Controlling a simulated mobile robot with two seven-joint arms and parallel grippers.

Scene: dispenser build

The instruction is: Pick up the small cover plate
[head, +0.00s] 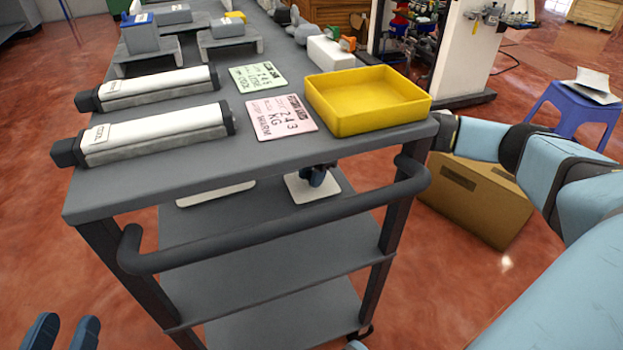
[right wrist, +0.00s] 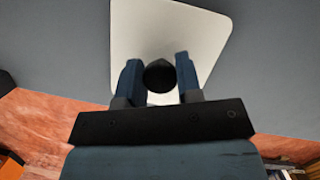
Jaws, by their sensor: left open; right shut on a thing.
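The small cover plate (head: 298,190) is a white plate with rounded corners on the shelf below the cart's top. It also shows in the right wrist view (right wrist: 205,30), where a round black knob (right wrist: 159,76) stands on it. My right gripper (head: 318,175) is under the cart's top, and in the right wrist view its two blue fingers (right wrist: 158,80) are shut on the knob from both sides. I cannot tell whether the plate touches the shelf. My left gripper (head: 63,330) is open and empty at the lower left, away from the cart.
Another white plate (head: 215,192) lies left of it on the shelf, partly hidden by the cart's top (head: 200,175). The cart's handle bar (head: 280,235) runs across the front.

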